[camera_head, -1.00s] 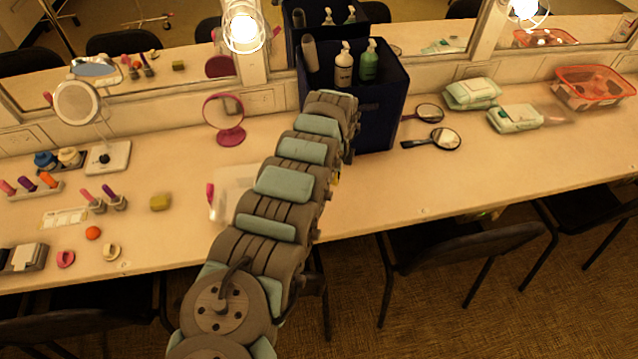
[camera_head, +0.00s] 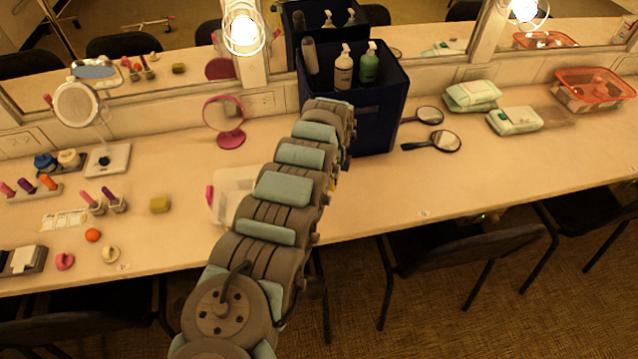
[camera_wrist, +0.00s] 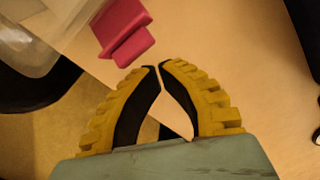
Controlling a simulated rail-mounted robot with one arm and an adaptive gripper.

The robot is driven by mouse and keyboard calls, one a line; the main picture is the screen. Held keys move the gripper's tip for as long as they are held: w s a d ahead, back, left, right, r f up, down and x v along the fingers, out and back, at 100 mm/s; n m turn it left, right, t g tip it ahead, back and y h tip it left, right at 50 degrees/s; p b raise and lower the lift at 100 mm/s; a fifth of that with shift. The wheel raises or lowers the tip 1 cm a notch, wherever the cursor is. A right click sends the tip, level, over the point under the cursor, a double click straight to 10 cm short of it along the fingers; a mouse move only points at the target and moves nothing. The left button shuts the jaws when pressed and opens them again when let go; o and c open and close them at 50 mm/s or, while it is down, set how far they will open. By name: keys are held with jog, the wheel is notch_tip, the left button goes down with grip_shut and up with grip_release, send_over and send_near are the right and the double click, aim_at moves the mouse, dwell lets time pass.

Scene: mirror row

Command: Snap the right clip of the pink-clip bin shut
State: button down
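The pink-clip bin (camera_head: 226,184) is a pale translucent box on the counter, partly hidden behind my arm in the head view. One pink clip (camera_head: 210,195) shows at its left side; the right side is covered by my arm. In the wrist view, a corner of the translucent bin (camera_wrist: 28,38) is at the upper left, with a pink clip (camera_wrist: 122,30) beside it, sticking outward. My gripper (camera_wrist: 158,66) has yellow fingers with black pads, tips nearly together with nothing between them. The tips are just below the clip in the picture, with a small gap visible.
A dark blue caddy (camera_head: 382,123) with pump bottles stands behind my arm. Two hand mirrors (camera_head: 445,140) lie to its right. A round pink mirror (camera_head: 225,122) stands behind the bin. The counter's front edge is close to the bin, with chairs (camera_head: 465,245) below.

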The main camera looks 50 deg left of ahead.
jog(key=shift+s+a+r+p, duration=0.3)
jog(key=shift+s+p, duration=0.1)
jog(key=shift+p, duration=0.2)
jog(key=shift+s+a+p, duration=0.2)
jog(key=shift+s+p, duration=0.05)
jog(key=shift+p, duration=0.1)
jog(key=shift+s+a+r+p, duration=0.1)
jog(key=shift+s+a+p, duration=0.15)
jog(key=shift+p, duration=0.1)
jog(key=shift+s+a+r+p, duration=0.1)
jog(key=shift+s+a+p, duration=0.15)
jog(key=shift+s+p, duration=0.15)
jog(key=shift+s+a+r+p, duration=0.15)
jog(key=shift+s+a+p, duration=0.15)
jog(key=shift+s+p, duration=0.15)
jog(key=shift+s+a+p, duration=0.2)
jog(key=shift+s+p, duration=0.05)
jog(key=shift+p, duration=0.1)
jog(key=shift+s+a+r, duration=0.15)
jog(key=shift+s+a, duration=0.05)
jog(key=shift+s, duration=0.05)
jog(key=shift+s+a+r+p, duration=0.2)
jog(key=shift+s+a+p, duration=0.2)
jog(key=shift+s+p, duration=0.25)
jog(key=shift+s+a, duration=0.2)
jog(key=shift+a, duration=0.05)
